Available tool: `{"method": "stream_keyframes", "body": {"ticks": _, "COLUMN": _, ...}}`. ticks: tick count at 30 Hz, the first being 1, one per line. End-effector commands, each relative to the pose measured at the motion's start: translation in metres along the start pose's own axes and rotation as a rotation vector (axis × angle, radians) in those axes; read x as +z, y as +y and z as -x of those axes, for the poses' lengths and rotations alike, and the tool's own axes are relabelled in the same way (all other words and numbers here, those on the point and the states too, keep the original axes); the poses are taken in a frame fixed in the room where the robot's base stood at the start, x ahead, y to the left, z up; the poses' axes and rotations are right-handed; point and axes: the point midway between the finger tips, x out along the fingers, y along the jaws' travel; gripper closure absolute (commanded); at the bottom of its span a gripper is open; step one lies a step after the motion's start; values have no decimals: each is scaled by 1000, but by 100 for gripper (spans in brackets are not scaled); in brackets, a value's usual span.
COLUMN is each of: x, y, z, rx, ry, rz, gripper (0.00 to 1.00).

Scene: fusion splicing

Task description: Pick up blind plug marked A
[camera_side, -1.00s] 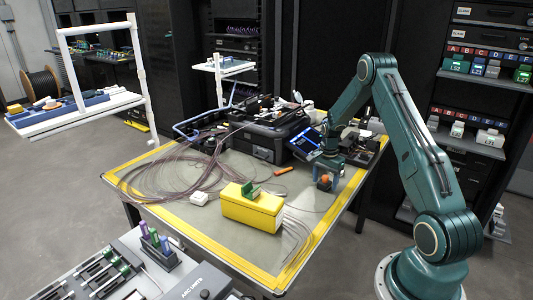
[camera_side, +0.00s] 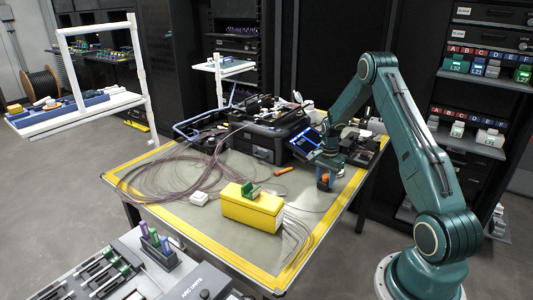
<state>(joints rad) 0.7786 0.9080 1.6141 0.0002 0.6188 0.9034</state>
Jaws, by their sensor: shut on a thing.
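My gripper (camera_side: 325,183) is low over the right part of the table, at the end of my teal arm. It is shut on a small orange piece (camera_side: 324,178), which looks like the blind plug. The fingers partly cover the piece, and it is too small for me to read any mark A on it. I cannot tell whether it still touches the table.
A yellow box (camera_side: 250,210) with a green piece on top stands left of my gripper. An orange stick (camera_side: 284,170) lies nearby. A black splicer with a lit screen (camera_side: 305,142) stands behind. Coiled fibre (camera_side: 165,180) covers the table's left side.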

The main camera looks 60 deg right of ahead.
Motion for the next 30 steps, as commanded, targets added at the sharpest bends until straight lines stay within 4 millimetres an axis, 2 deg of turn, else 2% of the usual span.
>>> {"method": "stream_keyframes", "body": {"ticks": 5, "x": 0, "y": 0, "z": 15, "rx": -1, "ry": 1, "rz": 0, "gripper": 86}}
{"method": "stream_keyframes", "body": {"ticks": 11, "x": -1, "y": -1, "z": 46, "rx": -4, "ry": 3, "rz": 0, "gripper": 86}}
{"method": "stream_keyframes", "body": {"ticks": 24, "x": 0, "y": -1, "z": 140, "rx": -4, "ry": 3, "rz": 0, "gripper": 86}}
{"method": "stream_keyframes", "body": {"ticks": 30, "x": 0, "y": 0, "z": 173, "rx": -3, "ry": 2, "rz": 0, "gripper": 86}}
